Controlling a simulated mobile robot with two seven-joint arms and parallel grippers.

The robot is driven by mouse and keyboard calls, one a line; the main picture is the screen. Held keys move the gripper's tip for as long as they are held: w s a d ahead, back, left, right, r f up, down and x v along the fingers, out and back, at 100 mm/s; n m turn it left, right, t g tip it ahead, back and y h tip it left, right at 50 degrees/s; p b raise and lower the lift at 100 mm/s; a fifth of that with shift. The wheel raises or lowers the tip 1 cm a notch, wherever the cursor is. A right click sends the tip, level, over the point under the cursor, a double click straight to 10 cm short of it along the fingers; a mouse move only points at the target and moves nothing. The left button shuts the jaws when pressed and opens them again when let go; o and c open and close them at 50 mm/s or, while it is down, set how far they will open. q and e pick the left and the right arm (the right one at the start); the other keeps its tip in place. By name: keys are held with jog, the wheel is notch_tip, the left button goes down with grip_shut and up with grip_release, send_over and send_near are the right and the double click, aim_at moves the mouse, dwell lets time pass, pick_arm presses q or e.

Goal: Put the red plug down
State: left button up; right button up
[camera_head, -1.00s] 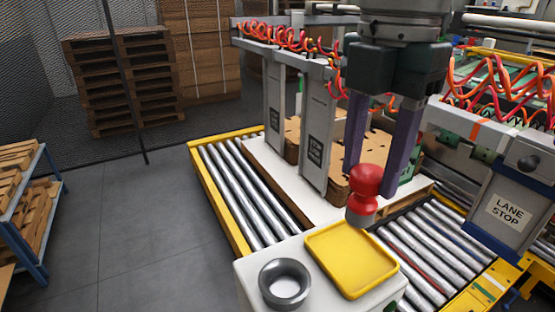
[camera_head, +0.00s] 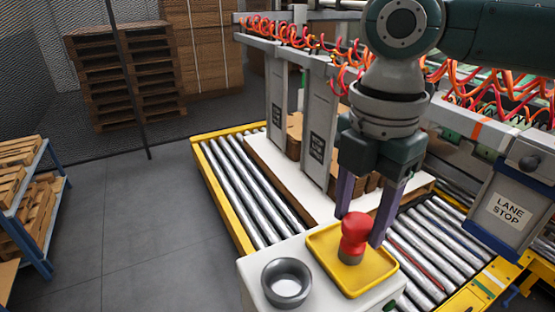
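The red plug (camera_head: 353,230) has a rounded red top and a grey lower end, and stands upright over the yellow tray (camera_head: 325,270). A grey ring-shaped socket (camera_head: 286,301) is to the left of the tray on the same white stand. My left gripper is not in view.
A roller conveyor (camera_head: 240,190) with a yellow edge runs behind the stand, and more rollers (camera_head: 425,245) lie to the right. A "LANE STOP" sign (camera_head: 508,211) and a gantry with coiled red hoses (camera_head: 290,30) stand close by. Open floor is at left.

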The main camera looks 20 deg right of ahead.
aim_at(358, 220)
jog(key=o, duration=0.3)
notch_tip(358, 220, up, 12)
jog(key=b, duration=0.3)
jog(key=shift+r, duration=0.2)
